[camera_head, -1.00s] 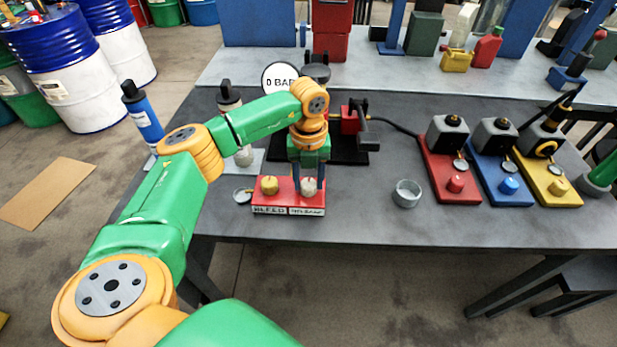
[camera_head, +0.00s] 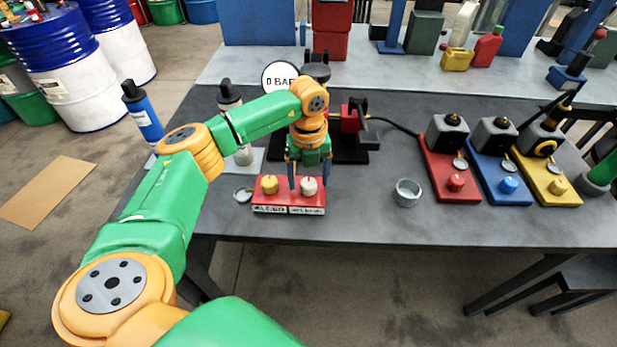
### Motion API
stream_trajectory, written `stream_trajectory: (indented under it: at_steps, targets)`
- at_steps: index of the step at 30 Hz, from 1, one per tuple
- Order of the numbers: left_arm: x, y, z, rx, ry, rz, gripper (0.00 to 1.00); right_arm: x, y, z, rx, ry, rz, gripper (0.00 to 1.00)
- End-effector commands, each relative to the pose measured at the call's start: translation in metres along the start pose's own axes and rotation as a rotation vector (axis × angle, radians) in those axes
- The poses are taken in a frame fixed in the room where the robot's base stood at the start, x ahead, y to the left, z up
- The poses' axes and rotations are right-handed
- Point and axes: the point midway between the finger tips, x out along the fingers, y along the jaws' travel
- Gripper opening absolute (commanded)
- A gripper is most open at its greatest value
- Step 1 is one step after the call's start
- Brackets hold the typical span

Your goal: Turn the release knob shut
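A red block (camera_head: 260,199) with white labels on its front stands near the front edge of the dark table. It carries a yellow knob (camera_head: 269,184) over a label that seems to read BLEED. To the right is a silver-white knob (camera_head: 309,188), whose label is too blurred to read surely. My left gripper (camera_head: 309,180) points down over the silver-white knob. Its two dark fingers are spread wide, one on each side above the knob, and hold nothing. A round gauge (camera_head: 279,77) behind my arm reads 0 BAR. My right gripper is not in view.
A small metal ring or cup (camera_head: 407,192) stands to the right of the block. A small round lid (camera_head: 243,195) lies to its left. Red (camera_head: 462,193), blue (camera_head: 490,190) and yellow (camera_head: 571,198) stations stand at the right. The table between ring and block is clear.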

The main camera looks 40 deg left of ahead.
Motion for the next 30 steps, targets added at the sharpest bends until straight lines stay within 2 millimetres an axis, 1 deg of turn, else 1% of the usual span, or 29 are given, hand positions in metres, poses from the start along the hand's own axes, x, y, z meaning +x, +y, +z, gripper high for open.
stream_trajectory:
  at_steps: [8, 11, 15, 19, 22, 30]
  targets:
    - [-0.002, 0.0, -0.001, 0.002, 0.002, 0.001, 0.79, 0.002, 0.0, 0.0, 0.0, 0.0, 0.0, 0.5]
    - [-0.018, -0.001, 0.0, 0.001, -0.001, -0.004, 0.79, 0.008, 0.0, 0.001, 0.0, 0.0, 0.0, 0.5]
    - [-0.049, -0.001, 0.0, 0.001, -0.001, -0.003, 0.79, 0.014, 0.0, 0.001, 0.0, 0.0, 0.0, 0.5]
    - [-0.066, 0.0, 0.0, 0.001, 0.0, 0.0, 0.79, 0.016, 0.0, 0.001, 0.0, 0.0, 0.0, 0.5]
    - [-0.071, 0.0, 0.0, 0.001, 0.001, 0.0, 0.79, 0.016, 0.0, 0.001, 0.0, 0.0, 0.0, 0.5]
    - [-0.07, 0.0, 0.0, 0.001, 0.002, 0.001, 0.79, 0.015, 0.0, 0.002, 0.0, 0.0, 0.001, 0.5]
